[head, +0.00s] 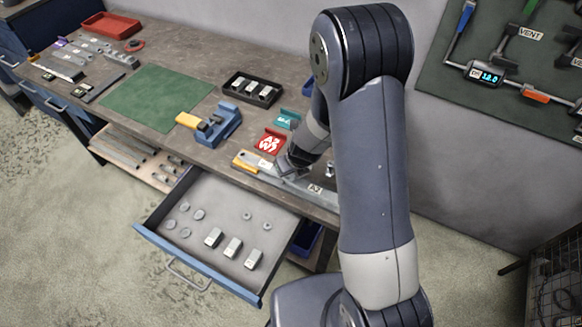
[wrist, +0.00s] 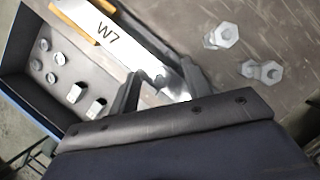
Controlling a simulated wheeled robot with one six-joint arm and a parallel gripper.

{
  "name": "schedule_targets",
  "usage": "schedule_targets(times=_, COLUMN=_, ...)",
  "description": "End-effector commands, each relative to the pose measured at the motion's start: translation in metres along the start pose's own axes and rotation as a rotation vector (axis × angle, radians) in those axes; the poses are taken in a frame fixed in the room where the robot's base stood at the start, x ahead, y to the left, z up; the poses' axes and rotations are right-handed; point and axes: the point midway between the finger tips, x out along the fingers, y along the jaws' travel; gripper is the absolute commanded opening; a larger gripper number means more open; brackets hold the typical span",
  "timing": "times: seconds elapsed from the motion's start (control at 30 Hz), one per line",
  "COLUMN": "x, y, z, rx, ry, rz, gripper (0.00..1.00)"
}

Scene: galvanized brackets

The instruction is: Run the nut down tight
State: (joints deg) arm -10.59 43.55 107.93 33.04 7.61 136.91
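A galvanized flat bar marked W7 (wrist: 108,30) lies at the bench front with a yellow piece at its far end. In the wrist view a small grey nut or bolt end (wrist: 154,80) stands at the bar's near part. My gripper (wrist: 160,76) has its two dark fingers on either side of this, with bar surface showing between them; they look apart rather than clamped. In the head view my gripper (head: 289,168) is low over the bar, and my arm hides part of the bar and the fastener. How far the nut is down its thread cannot be seen.
An open drawer (head: 185,253) below the bench edge holds washers and several block-like nuts. Two hex bolts (wrist: 221,37) (wrist: 262,71) stand beside the bar. A red A3 W7 card (head: 271,141), blue fixture (head: 222,126) and black tray (head: 252,90) lie behind. The green mat (head: 155,100) is clear.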

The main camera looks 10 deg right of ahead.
Motion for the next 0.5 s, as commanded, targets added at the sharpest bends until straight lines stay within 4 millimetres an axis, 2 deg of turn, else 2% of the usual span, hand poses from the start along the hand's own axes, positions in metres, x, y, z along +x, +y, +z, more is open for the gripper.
schedule_targets(times=0.3, x=-0.002, y=0.001, z=0.001, rx=-0.002, ry=-0.001, rz=0.001, gripper=0.48)
schedule_targets(times=0.5, x=-0.020, y=0.001, z=0.001, rx=-0.003, ry=-0.004, rz=0.002, gripper=0.48)
